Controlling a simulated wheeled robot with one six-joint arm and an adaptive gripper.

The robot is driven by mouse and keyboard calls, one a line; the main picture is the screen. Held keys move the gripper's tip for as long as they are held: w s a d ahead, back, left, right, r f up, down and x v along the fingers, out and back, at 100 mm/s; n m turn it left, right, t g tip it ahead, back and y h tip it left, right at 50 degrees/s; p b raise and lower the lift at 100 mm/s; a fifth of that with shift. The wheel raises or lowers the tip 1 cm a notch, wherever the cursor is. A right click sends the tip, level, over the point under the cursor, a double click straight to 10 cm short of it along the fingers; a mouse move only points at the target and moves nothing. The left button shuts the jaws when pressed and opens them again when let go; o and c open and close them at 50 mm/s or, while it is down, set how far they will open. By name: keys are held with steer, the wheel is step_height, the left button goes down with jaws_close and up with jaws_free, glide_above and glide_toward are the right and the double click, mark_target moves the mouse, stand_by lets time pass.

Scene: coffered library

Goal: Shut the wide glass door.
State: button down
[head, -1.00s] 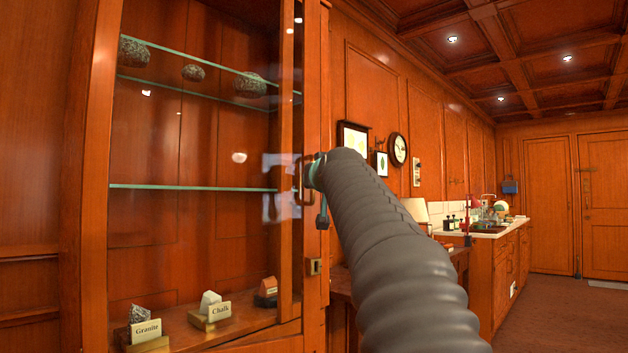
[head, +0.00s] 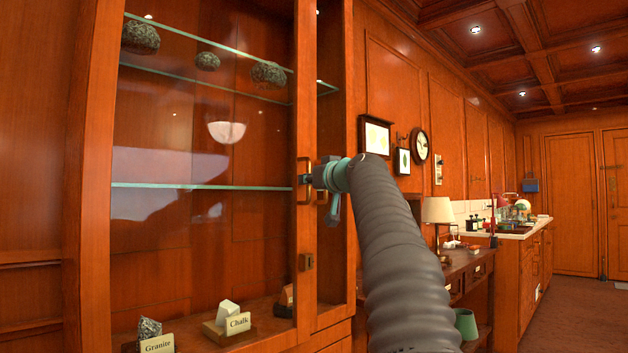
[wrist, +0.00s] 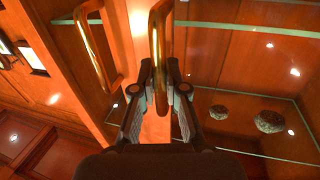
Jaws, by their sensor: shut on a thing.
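The wide glass door (head: 210,255) covers the left part of a wooden display cabinet; lamp and grey reflections show in its pane. Its wooden right stile (head: 307,100) carries an upright brass handle (head: 303,190), also in the wrist view (wrist: 157,35). My gripper (head: 314,180) is shut on that handle; in the wrist view its fingers (wrist: 160,78) close around the bar. The door looks near the cabinet front; I cannot tell whether a gap remains. A second brass handle (wrist: 92,50) stands beside it in the wrist view.
Behind the glass are glass shelves (head: 205,186) with dark rocks (head: 140,37) and labelled specimens, Granite (head: 157,344) and Chalk (head: 238,322). To the right are a side desk with a lamp (head: 437,212) and a counter (head: 520,230). Carpet (head: 550,310) at far right is clear.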

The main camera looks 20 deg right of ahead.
steer(key=shift+w+a+f+y, duration=0.1)
steer(key=shift+w+y, duration=0.1)
steer(key=shift+w, duration=0.2)
steer(key=shift+w+a+f+y, duration=0.1)
steer(key=shift+w+y, duration=0.1)
steer(key=shift+w, duration=0.2)
steer(key=c, duration=1.5)
jaws_free()
steer(key=shift+o, duration=0.2)
steer(key=shift+d+r, duration=0.1)
steer(key=shift+s, duration=0.15)
steer(key=shift+s+r, duration=0.1)
steer(key=shift+s, duration=0.15)
steer(key=s+d, duration=0.1)
steer(key=s, duration=1)
steer(key=shift+s+d, duration=0.15)
steer(key=shift+d, duration=0.1)
